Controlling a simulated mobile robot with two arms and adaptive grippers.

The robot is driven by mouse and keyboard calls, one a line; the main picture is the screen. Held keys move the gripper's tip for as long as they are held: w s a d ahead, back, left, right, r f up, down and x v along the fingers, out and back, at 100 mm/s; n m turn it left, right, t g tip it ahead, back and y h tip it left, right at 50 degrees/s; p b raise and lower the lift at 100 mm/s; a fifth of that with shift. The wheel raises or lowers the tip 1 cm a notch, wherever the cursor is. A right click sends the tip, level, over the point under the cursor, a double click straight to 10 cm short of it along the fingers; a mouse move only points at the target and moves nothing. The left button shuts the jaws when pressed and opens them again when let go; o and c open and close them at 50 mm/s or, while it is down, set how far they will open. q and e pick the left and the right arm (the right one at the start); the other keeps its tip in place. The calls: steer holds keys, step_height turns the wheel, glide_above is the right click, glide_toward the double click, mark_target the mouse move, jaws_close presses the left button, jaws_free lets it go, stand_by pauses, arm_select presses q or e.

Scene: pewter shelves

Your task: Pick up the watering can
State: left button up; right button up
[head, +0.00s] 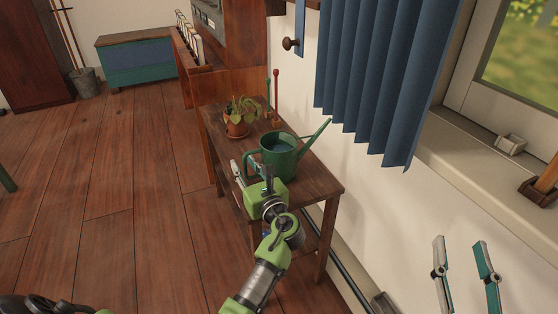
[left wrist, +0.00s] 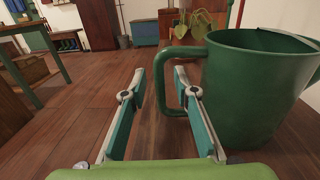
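The green watering can (head: 278,160) stands upright on a small wooden table (head: 322,186), its spout toward the back right and its handle toward my left gripper. In the left wrist view the can (left wrist: 245,95) fills the right side, its loop handle (left wrist: 159,88) facing left. My left gripper (head: 251,172) is open at the table's near left edge. In the left wrist view its fingers (left wrist: 160,80) lie left and right of the handle's upright part; contact is not visible. My right gripper (head: 459,246) is open and empty at the lower right, far from the can.
A potted plant (head: 237,128) stands behind the can, with red and green hand tools (head: 276,95) beside it. The wall and blue curtain (head: 365,90) are close on the right. A windowsill (head: 480,170) holds small items. The floor on the left is mostly clear.

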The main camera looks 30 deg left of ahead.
arm_select(q)
jaws_close()
steer(key=shift+w+r, duration=0.1)
steer(key=shift+r, duration=0.15)
arm_select(e)
steer(key=shift+r, duration=0.15)
arm_select(q)
steer(key=shift+r, duration=0.1)
step_height(320, 180, up, 5)
steer(key=p, duration=0.2)
steer(key=shift+p, duration=0.4)
step_height(320, 180, up, 4)
steer(key=shift+r+p, duration=0.2)
steer(key=shift+p, duration=0.75)
steer(key=shift+r, duration=0.15)
arm_select(e)
steer(key=s+d+f+g+h, duration=0.1)
steer(key=s+f+g, duration=0.4)
steer(key=f, duration=0.5)
steer(key=s+d+f+g+h, duration=0.2)
steer(key=s+d+f+g, duration=0.2)
steer(key=f, duration=0.6)
steer(key=shift+s+d+f+m+g+h, duration=0.35)
steer(key=shift+s+g, duration=0.75)
steer(key=shift+g, duration=0.5)
